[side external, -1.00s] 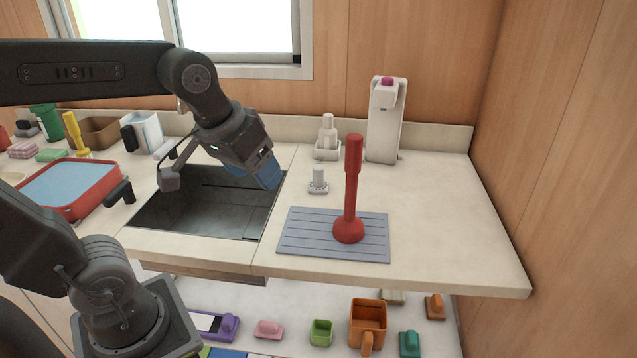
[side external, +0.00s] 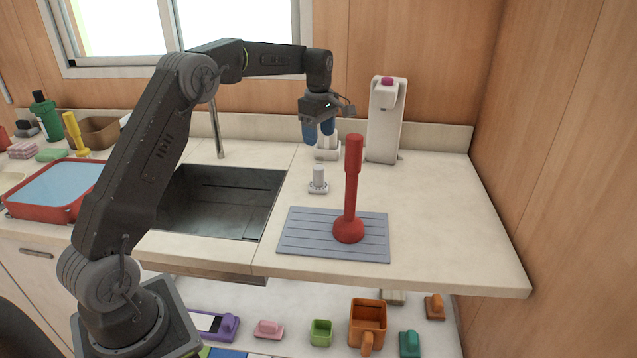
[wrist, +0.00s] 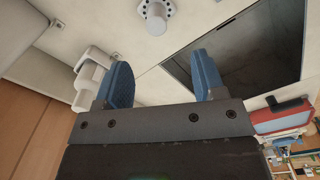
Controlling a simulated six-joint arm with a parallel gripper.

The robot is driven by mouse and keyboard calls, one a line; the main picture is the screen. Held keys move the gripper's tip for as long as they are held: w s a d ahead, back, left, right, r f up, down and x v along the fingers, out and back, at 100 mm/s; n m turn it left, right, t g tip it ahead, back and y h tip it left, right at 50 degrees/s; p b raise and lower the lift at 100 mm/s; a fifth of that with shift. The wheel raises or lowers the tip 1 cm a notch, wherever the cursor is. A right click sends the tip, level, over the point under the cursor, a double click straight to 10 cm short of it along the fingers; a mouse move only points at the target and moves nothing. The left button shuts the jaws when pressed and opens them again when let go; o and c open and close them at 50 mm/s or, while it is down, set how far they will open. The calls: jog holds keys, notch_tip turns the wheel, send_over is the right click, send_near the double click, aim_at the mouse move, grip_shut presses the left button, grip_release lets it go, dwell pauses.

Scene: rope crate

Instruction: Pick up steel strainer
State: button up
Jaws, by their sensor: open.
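In the wrist view the strainer (wrist: 155,14) is at the top edge, partly cut off, beyond my fingertips. My gripper (side external: 318,136) points down with blue fingers, above and behind the strainer and clear of it. In the wrist view my gripper (wrist: 161,66) is open, with nothing between the fingers.
A red plunger (side external: 352,190) stands on the ribbed mat (side external: 298,236). A white bottle in a holder (side external: 328,153) is close behind my fingers, with a white dispenser (side external: 384,125) to its right. The sink (side external: 225,205) opens to the left.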

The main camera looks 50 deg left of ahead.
aim_at(319, 168)
notch_tip(319, 168, down, 9)
jog(key=shift+w+a+r, duration=0.1)
jog(key=f, duration=0.5)
jog(key=shift+w+a, duration=0.15)
jog(key=shift+a, duration=0.05)
grip_shut()
dwell(0.6)
